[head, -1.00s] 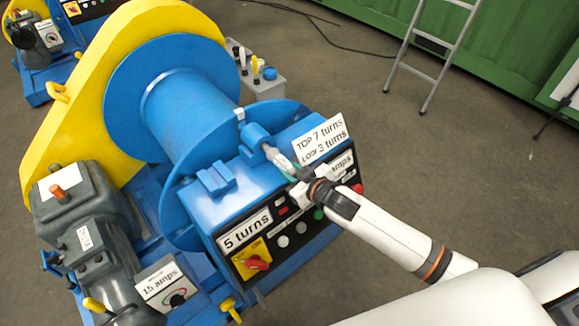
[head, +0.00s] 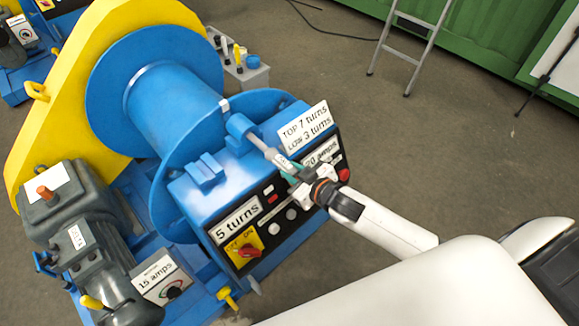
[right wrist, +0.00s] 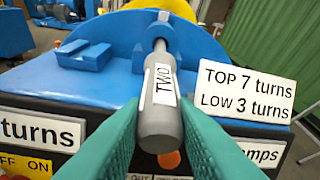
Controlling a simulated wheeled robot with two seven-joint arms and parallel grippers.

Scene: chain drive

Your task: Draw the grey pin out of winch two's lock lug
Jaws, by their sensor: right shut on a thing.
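The grey pin (head: 273,153), labelled TWO, points up and away into the blue lock lug (head: 237,127) on top of winch two's blue control box. In the right wrist view the pin's thick grey handle (right wrist: 160,112) lies between the green finger pads, and its thin shank (right wrist: 160,54) runs to the lug (right wrist: 148,38). Part of the shank shows bare between handle and lug; its far end is hidden by the lug. My right gripper (head: 295,177) is shut on the handle, above the panel's front edge. My left gripper is not in view.
Winch two's blue drum (head: 170,105) and flange stand behind the lug. A sign reading TOP 7 turns (head: 304,126) stands close right of the pin. The panel below has buttons and a red-yellow switch (head: 246,250). Floor to the right is clear up to a ladder (head: 408,45).

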